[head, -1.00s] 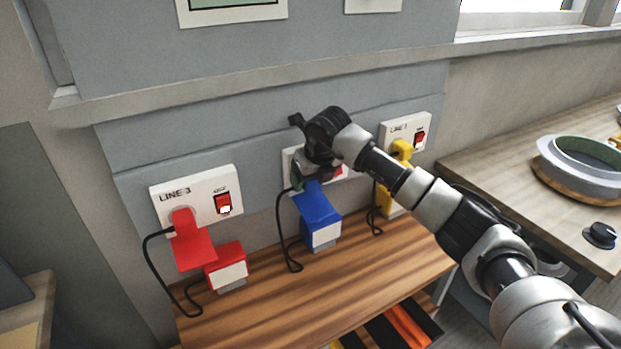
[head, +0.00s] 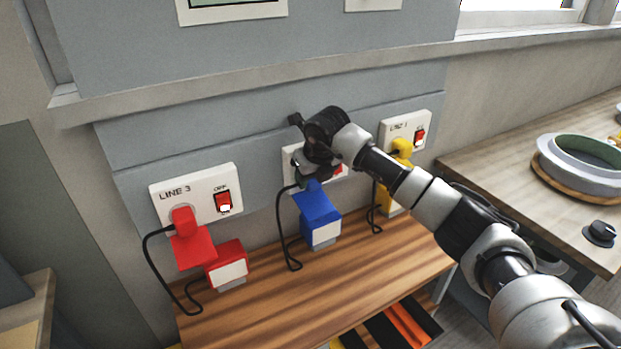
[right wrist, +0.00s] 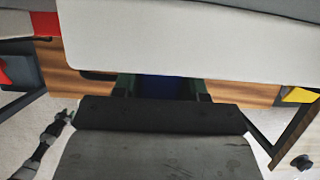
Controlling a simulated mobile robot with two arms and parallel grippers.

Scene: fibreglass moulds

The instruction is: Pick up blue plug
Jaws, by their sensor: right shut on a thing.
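The blue plug (head: 316,203) is at the middle wall socket panel (head: 290,160), with a black cord hanging from it. It also shows as a dark blue patch between the green-lined fingers in the right wrist view (right wrist: 162,88). My right gripper (head: 306,182) is in front of the middle panel and shut on the blue plug. The gripper hides most of the panel and the top of the plug, so I cannot tell how deep the plug sits. My left gripper is not seen in the head view.
A red plug (head: 184,222) is in the LINE 3 panel (head: 158,205) at left. A yellow plug (head: 402,150) is in the right panel (head: 393,132). A workbench (head: 480,160) is at right.

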